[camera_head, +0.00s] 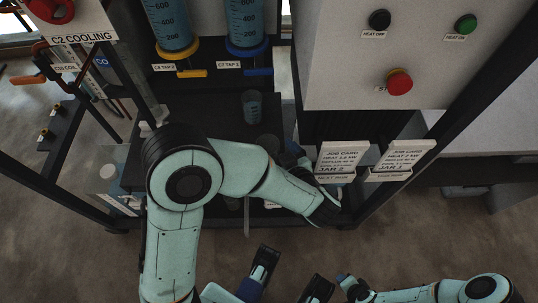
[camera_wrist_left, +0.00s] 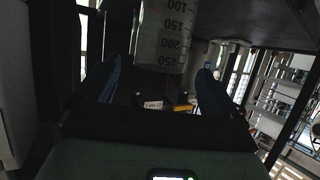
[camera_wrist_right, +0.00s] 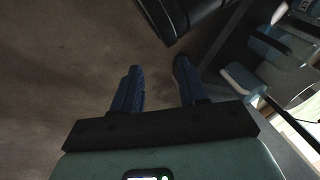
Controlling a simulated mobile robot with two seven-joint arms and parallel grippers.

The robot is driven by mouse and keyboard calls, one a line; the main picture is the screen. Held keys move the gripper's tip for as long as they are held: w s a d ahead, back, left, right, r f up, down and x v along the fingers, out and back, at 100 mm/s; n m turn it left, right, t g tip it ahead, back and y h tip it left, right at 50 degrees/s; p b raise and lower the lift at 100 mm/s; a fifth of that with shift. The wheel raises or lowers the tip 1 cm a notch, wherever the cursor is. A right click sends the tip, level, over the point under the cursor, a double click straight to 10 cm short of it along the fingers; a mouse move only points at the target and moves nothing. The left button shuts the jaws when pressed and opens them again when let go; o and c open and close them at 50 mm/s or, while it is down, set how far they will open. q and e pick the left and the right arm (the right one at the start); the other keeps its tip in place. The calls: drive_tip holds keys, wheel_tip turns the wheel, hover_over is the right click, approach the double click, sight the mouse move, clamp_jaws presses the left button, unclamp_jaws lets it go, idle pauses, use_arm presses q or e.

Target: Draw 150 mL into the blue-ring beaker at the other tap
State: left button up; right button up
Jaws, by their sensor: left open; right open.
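A small clear beaker (camera_head: 252,106) with a bluish tint stands on the dark shelf below the tap with the blue handle (camera_head: 258,72). The other tap, with a yellow handle (camera_head: 191,73), is to its left. In the left wrist view a graduated beaker (camera_wrist_left: 162,38) appears upside down in the picture, between and beyond the blue fingers of my left gripper (camera_wrist_left: 160,68). The fingers are apart; contact cannot be told. No ring colour shows on it. My right gripper (camera_wrist_right: 158,72) is open and empty over the floor, away from the beakers.
Two blue-filled graduated columns, one with a yellow ring (camera_head: 178,50) and one with a blue ring (camera_head: 248,50), hang above the shelf. A panel with buttons (camera_head: 398,82) and job cards (camera_head: 342,158) stand at right. Frame posts border the shelf. Bare floor lies in front.

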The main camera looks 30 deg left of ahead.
sight(263, 139)
use_arm(q)
drive_tip(key=shift+w+a+f, duration=0.1)
drive_tip(key=shift+w+a, duration=0.05)
drive_tip(key=shift+a, duration=0.1)
drive_tip(key=b+x, duration=0.2)
drive_tip(key=x, duration=0.3)
drive_tip(key=shift+w+a+f, duration=0.1)
drive_tip(key=shift+w+a, duration=0.15)
drive_tip(key=shift+a, duration=0.1)
use_arm(e)
drive_tip(key=f, duration=0.1)
drive_tip(key=s+f, duration=0.1)
drive_tip(key=d+f, duration=0.1)
drive_tip(key=shift+s+f+g, duration=0.2)
drive_tip(key=shift+s+g, duration=0.1)
drive_tip(key=shift+g, duration=0.1)
use_arm(q)
drive_tip(key=c, duration=1)
